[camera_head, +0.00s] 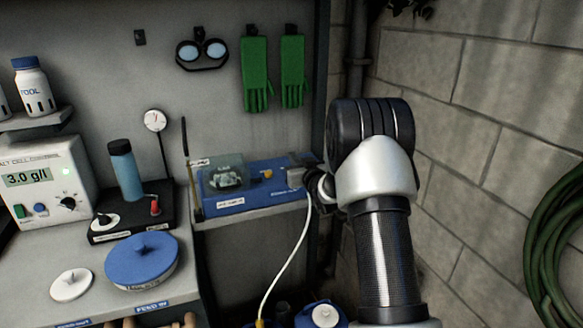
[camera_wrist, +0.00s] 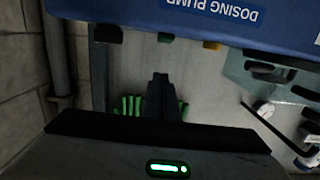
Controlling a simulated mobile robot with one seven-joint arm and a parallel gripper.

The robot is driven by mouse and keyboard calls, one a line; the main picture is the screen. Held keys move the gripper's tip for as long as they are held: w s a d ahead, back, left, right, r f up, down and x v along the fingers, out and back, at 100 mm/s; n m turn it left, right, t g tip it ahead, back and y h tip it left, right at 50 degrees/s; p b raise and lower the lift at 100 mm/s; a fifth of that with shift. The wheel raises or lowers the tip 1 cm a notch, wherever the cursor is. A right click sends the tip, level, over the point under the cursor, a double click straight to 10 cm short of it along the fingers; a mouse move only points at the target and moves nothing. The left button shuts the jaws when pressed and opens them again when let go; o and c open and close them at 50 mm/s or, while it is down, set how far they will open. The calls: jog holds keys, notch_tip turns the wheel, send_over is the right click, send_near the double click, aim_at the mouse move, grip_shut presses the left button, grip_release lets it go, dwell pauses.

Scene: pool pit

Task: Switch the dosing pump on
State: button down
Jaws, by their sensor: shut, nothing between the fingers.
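The dosing pump (camera_head: 236,203) is a blue box with a clear cover, on a shelf at mid-picture in the head view. A small orange part (camera_head: 267,174) shows on its top. In the wrist view the pump's blue body (camera_wrist: 290,25) fills the top, its "DOSING PUMP" label (camera_wrist: 210,8) upside down.
A white tube (camera_head: 289,262) hangs in front of the shelf. A chlorine meter (camera_head: 40,180) and a blue-lidded tub (camera_head: 142,262) stand on the left bench. Green gloves (camera_head: 255,75) and goggles (camera_head: 202,52) hang behind. A block wall (camera_head: 480,130) closes the right side.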

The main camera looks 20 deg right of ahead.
jog(key=shift+w+a+f, duration=0.1)
jog(key=shift+w+a, duration=0.05)
jog(key=shift+w, duration=0.85)
notch_tip(320, 180, down, 3)
jog(key=shift+w+r, duration=0.1)
jog(key=shift+w+f, duration=0.1)
jog(key=shift+f, duration=0.4)
